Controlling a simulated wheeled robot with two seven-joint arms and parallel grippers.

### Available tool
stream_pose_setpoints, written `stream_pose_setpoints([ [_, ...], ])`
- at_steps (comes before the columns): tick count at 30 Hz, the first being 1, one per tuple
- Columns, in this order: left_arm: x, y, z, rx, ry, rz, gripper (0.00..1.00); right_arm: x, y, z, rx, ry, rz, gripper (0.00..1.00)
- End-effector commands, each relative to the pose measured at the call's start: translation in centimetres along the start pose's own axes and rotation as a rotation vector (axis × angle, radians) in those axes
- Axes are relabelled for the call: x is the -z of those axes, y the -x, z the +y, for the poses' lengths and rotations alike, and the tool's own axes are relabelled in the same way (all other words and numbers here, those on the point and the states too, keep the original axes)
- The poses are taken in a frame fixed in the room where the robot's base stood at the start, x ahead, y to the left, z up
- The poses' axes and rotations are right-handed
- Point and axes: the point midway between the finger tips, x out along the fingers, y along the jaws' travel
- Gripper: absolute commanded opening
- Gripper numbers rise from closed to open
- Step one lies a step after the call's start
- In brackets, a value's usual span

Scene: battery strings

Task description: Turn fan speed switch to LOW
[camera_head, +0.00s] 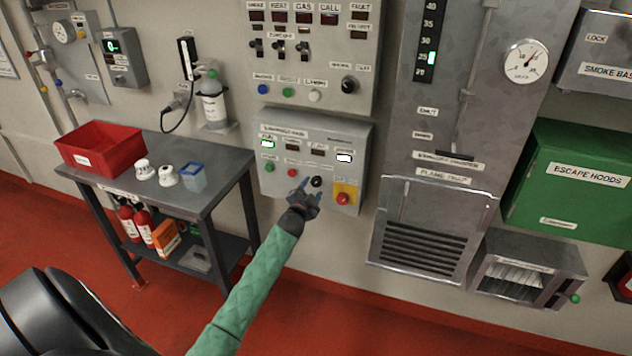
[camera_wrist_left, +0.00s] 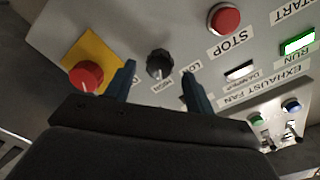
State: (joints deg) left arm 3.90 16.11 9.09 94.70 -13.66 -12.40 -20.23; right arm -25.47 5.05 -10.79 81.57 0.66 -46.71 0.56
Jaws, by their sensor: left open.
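The fan speed switch is a black ridged knob (camera_wrist_left: 159,64) on the grey exhaust fan panel (camera_head: 352,135). In the left wrist view, the lettering is upside down, with a LOW label near the right finger and a HIGH label just below the knob. I cannot clearly tell which way its pointer faces. It also shows in the head view (camera_head: 317,181), right by the fingertips. My left gripper (camera_wrist_left: 158,70) is open, with one dark blue finger to each side of the knob in the picture. I cannot tell whether it touches. My right gripper is out of view.
A red emergency-type button on a yellow plate (camera_head: 344,194) sits close to the right of the knob. A red STOP button (camera_wrist_left: 224,19) and lit green RUN lamp (camera_wrist_left: 298,41) are nearby. A table (camera_head: 213,190) with a red bin (camera_head: 100,150) stands left.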

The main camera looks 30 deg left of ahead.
Motion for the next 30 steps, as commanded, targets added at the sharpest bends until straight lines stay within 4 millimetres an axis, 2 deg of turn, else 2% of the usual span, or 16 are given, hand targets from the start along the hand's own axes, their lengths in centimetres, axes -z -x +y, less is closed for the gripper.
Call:
stream_pose_setpoints([
  [3, 0.2, -1.8, -0.2, 0.0, 0.001, 0.0, 0.54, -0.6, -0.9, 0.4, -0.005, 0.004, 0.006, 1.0],
  [9, 0.1, -3.7, -0.1, 0.0, 0.002, 0.0, 0.54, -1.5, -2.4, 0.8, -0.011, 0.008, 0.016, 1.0],
  [22, 0.0, -4.5, 0.1, -0.001, 0.001, 0.0, 0.54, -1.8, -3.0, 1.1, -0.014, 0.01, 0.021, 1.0],
  [23, 0.0, -4.5, 0.1, -0.001, 0.001, 0.0, 0.5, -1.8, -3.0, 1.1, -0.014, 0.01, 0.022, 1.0],
  [29, 0.0, -4.5, 0.1, -0.001, 0.001, 0.0, 0.11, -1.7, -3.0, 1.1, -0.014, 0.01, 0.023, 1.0],
  [30, 0.0, -4.5, 0.1, -0.001, 0.001, 0.0, 0.1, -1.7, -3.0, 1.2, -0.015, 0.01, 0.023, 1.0],
])
